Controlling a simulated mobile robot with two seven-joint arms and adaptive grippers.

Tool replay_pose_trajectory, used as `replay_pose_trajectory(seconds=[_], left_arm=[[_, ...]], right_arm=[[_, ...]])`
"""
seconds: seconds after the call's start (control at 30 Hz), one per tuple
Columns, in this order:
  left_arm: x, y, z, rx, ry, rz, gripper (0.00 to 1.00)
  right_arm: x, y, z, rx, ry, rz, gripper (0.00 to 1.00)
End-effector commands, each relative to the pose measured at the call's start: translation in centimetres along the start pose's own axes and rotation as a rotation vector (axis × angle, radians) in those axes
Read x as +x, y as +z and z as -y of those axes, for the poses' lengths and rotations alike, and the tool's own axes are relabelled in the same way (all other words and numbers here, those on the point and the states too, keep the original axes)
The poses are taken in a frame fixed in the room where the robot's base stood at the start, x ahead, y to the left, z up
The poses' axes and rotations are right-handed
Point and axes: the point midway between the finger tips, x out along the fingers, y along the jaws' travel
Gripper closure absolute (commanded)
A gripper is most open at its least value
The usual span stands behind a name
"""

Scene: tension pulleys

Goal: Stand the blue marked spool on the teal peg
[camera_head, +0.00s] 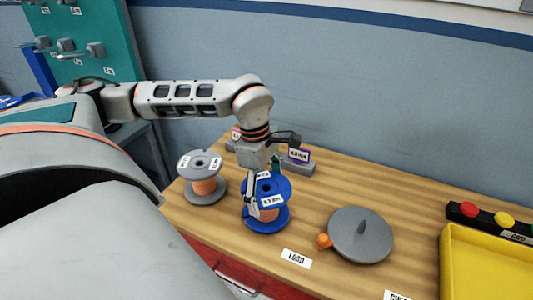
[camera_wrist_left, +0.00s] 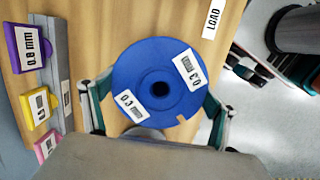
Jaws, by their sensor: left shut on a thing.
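The blue spool (camera_head: 267,222) stands upright on the wooden table, with copper-coloured wire between its flanges and white labels. My left gripper (camera_head: 262,185) comes down over it from above, shut on it, with one finger on each side. In the left wrist view the spool's blue top flange (camera_wrist_left: 157,70) and dark centre hole face the camera between the two fingers (camera_wrist_left: 155,112). I cannot tell whether the spool is slightly off the table. I see no clearly teal peg. My right gripper is not in view.
A grey spool (camera_head: 203,187) stands left of the blue one. A label rack (camera_head: 301,167) is behind. A LOAD label (camera_head: 296,258) lies in front. A yellow tray (camera_head: 490,262) and a button box (camera_head: 490,219) are at the right. A teal pegboard (camera_head: 110,35) is at the back left.

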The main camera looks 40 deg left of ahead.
Motion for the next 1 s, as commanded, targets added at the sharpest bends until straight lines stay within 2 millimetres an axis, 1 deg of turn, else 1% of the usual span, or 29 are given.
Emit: replay_pose_trajectory(seconds=[0.2,0.23,0.27,0.53,0.67,0.77,1.0], left_arm=[[0.1,0.0,0.0,0.001,-0.001,0.000,0.55],[0.1,0.0,0.0,0.001,-0.001,0.000,0.09],[0.1,0.0,0.0,0.001,-0.001,0.000,0.01],[0.1,-0.1,0.1,0.000,-0.003,-0.001,0.00],[-0.7,0.0,0.0,0.000,-0.001,0.000,0.00],[-2.1,0.0,-0.1,0.000,0.002,0.001,0.00],[-7.1,0.0,-0.1,-0.001,0.004,0.001,0.00]], right_arm=[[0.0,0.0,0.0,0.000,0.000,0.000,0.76],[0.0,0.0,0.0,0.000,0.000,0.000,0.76],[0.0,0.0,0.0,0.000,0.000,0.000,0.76],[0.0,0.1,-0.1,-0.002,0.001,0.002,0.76],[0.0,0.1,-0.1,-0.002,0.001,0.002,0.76],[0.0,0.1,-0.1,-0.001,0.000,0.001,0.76],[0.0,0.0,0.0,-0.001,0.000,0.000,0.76]])
